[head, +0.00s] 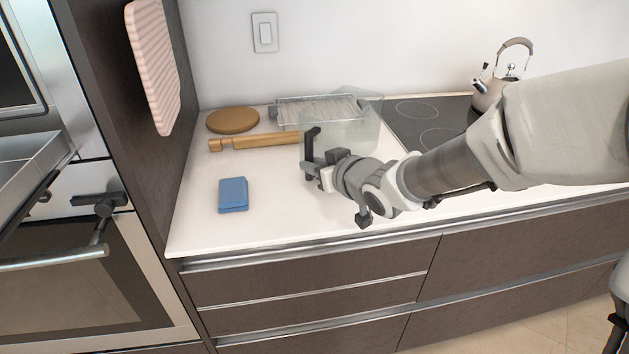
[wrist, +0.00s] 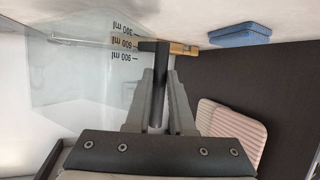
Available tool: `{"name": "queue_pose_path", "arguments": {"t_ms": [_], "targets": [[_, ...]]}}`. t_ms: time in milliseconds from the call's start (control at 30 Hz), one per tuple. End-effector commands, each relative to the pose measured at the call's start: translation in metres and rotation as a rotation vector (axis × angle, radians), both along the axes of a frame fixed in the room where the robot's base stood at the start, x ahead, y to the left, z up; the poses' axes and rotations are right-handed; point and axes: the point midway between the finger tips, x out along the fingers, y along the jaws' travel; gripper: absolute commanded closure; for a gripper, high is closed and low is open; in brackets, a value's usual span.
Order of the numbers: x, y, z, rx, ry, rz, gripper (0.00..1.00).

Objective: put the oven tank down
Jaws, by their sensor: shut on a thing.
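The oven tank (head: 352,132) is a clear, see-through container at the back of the white counter, left of the cooktop. In the wrist view the tank (wrist: 85,75) fills the left side, with black millilitre marks on its wall. My gripper (head: 311,165) is at the tank's near left side. In the wrist view my gripper (wrist: 160,72) is shut around a black bar-like part next to the tank's wall, which looks like its handle. The tank appears upright at counter height. I cannot tell whether its base touches the counter; my gripper hides part of it.
A rolling pin (head: 262,141), round wooden board (head: 233,120) and wire rack (head: 300,113) lie close by. A blue sponge (head: 233,194) is nearer the front. A kettle (head: 494,92) stands on the cooktop (head: 408,112). Ovens (head: 70,270) stand left.

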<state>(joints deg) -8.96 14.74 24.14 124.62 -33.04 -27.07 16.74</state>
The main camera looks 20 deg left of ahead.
Motion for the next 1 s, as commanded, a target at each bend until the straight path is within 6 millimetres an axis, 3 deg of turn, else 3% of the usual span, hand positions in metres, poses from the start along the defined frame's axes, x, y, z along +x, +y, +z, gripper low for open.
{"name": "queue_pose_path", "arguments": {"t_ms": [33, 133, 533, 567, 700, 1000], "targets": [[-0.001, 0.001, -0.013, 0.000, 0.001, 0.002, 1.00], [-0.001, 0.001, -0.027, 0.000, 0.001, 0.002, 1.00], [0.000, 0.000, -0.031, 0.001, -0.002, 0.002, 1.00], [0.000, 0.000, -0.031, 0.000, 0.000, 0.001, 0.75], [0.000, 0.000, -0.030, -0.001, 0.000, 0.001, 0.50], [0.000, 0.000, -0.028, 0.000, 0.000, 0.001, 0.49]]}}
